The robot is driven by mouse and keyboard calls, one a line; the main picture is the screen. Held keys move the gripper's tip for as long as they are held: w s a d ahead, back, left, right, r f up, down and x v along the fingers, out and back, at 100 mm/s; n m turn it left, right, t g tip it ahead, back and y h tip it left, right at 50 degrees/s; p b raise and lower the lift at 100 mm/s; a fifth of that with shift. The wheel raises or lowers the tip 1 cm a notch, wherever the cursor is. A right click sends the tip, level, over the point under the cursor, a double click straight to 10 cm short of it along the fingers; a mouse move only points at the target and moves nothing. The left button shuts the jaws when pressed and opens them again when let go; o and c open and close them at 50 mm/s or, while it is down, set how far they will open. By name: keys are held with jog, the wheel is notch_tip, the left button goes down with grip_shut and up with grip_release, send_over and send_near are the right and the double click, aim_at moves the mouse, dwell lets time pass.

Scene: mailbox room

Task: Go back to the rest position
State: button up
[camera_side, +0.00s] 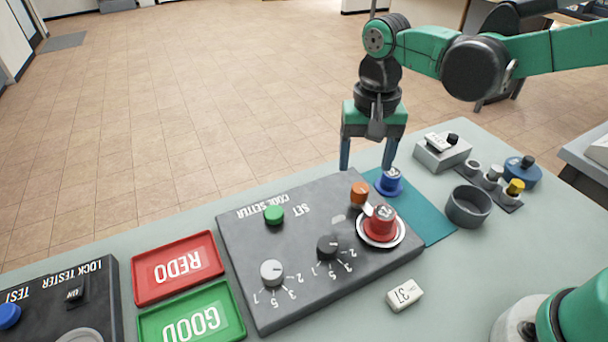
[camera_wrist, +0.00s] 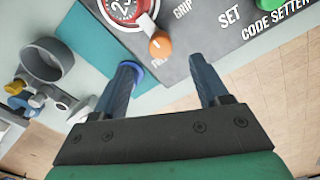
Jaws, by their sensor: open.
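My gripper (camera_side: 367,155) points down with its two blue fingers apart and nothing between them. It hangs over the far edge of the table, behind the code setter. In the wrist view the open fingers (camera_wrist: 165,85) show a gap with the table edge and floor beyond. The dark code setter box (camera_side: 300,225) has a red lock piece (camera_side: 380,224) seated in its round metal ring, an orange knob (camera_side: 360,190) and a green button (camera_side: 274,214). A blue lock piece (camera_side: 389,183) stands on the teal mat (camera_side: 425,215), close to my gripper's right finger.
A dark round cup (camera_side: 468,206), a small switch box (camera_side: 442,150) and a holder with small cylinders stand at the right. A white tag marked 37 (camera_side: 405,294) lies in front. Red (camera_side: 178,267) and green (camera_side: 192,318) trays and the lock tester (camera_side: 60,305) are at the left.

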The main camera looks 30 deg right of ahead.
jog(key=s+d+r+n+t, duration=0.3)
jog(key=s+d+n+t, duration=0.2)
jog(key=d+t, duration=0.2)
jog(key=shift+s+d, duration=0.35)
jog(key=shift+d, duration=0.15)
jog(key=shift+a+r+n, duration=0.1)
jog(key=shift+n, duration=0.2)
dwell(0.3)
